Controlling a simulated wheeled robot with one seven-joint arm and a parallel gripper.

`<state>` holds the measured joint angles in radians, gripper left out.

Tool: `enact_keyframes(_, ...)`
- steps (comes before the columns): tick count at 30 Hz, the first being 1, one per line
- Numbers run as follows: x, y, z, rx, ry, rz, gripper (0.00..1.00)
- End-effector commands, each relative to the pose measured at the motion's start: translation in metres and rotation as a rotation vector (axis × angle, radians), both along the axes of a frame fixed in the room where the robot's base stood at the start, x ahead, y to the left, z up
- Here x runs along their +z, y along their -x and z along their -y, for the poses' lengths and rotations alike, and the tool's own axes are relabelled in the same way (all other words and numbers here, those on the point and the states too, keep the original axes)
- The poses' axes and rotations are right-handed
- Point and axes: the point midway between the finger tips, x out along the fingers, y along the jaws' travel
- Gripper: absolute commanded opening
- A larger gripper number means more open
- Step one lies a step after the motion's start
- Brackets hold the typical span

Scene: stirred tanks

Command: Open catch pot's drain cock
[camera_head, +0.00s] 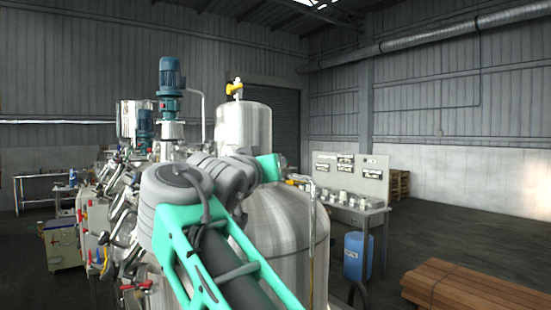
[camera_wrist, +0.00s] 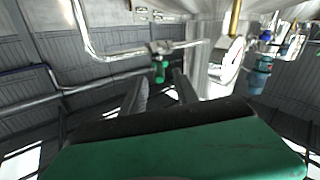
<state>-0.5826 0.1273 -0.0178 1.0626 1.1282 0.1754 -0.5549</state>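A small cock with a green handle (camera_wrist: 160,72) sits on a thin metal pipe in the wrist view. I cannot tell for sure that it is the catch pot's drain cock. My gripper (camera_wrist: 159,78) has its two dark fingers apart, with the green handle showing between or just beyond their tips. I cannot tell whether a finger touches it. Nothing is seen held. In the head view my arm hides the fingers and this cock. The catch pot cannot be made out clearly.
A large steel tank (camera_head: 295,235) stands behind my arm, with a thin bent pipe (camera_head: 313,200) beside it. Valves and pipework (camera_head: 120,215) crowd the left. A bench (camera_head: 345,190), blue drum (camera_head: 353,257) and timber stack (camera_head: 470,290) stand right. Open floor lies farther right.

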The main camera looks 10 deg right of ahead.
Motion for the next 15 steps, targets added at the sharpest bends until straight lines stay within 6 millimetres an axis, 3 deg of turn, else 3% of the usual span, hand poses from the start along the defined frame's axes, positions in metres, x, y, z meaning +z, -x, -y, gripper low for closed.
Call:
enact_keyframes(9, 0.001, -0.049, 0.029, -0.002, 0.0, -0.003, 0.36)
enact_keyframes(15, -0.001, -0.055, 0.032, 0.002, -0.002, -0.002, 0.36)
